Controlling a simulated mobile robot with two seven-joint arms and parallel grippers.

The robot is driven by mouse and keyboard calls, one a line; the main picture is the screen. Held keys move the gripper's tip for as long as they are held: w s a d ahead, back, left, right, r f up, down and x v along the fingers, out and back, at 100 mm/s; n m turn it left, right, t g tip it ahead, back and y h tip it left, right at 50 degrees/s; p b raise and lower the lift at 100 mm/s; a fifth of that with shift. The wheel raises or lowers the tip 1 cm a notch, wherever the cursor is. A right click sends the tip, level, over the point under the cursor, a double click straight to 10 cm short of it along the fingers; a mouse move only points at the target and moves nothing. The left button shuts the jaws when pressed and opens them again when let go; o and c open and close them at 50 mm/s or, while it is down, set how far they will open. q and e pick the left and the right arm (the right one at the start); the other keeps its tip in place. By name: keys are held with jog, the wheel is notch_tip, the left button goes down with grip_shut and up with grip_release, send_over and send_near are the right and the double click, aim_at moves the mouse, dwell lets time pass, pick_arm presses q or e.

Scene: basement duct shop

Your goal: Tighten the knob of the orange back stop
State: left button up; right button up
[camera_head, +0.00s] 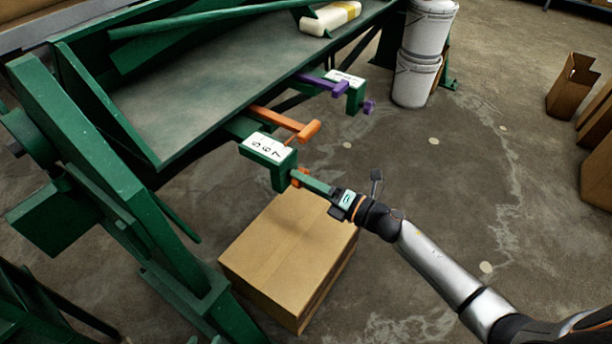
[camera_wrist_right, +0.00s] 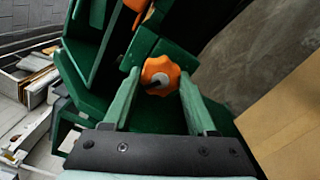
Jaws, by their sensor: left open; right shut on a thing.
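The orange back stop (camera_head: 280,120) is a bar reaching out from the green machine's edge, above a green bracket with a white number scale (camera_head: 267,149). Its orange knob (camera_head: 298,176) sits at the bracket's lower outer end. The scalloped knob also shows in the right wrist view (camera_wrist_right: 161,75), with a dark mark at its pale centre. My right gripper (camera_head: 305,180) comes in from the right, its green fingers closed on the knob from either side. The right wrist view shows the fingertips (camera_wrist_right: 159,84) at the knob's sides. My left gripper is not in view.
A purple back stop (camera_head: 327,85) with its own scale and purple knob (camera_head: 368,107) is farther along the edge. A cardboard box (camera_head: 285,250) stands below my right gripper. White buckets (camera_head: 416,75) stand at the back.

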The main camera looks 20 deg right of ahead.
pick_arm(q)
jog(key=r+p, duration=0.1)
jog(key=a+r+p, duration=0.1)
jog(key=p, duration=0.1)
jog(key=a+r+p, duration=0.1)
jog(key=shift+s+r+p, duration=0.1)
jog(key=shift+s+p, duration=0.3)
pick_arm(e)
jog(key=m, duration=1.1)
jog(key=shift+r, duration=0.1)
pick_arm(q)
jog(key=shift+s, duration=0.1)
pick_arm(e)
jog(key=o, duration=1.2)
jog(key=shift+o, duration=0.7)
pick_arm(q)
jog(key=shift+w, duration=0.2)
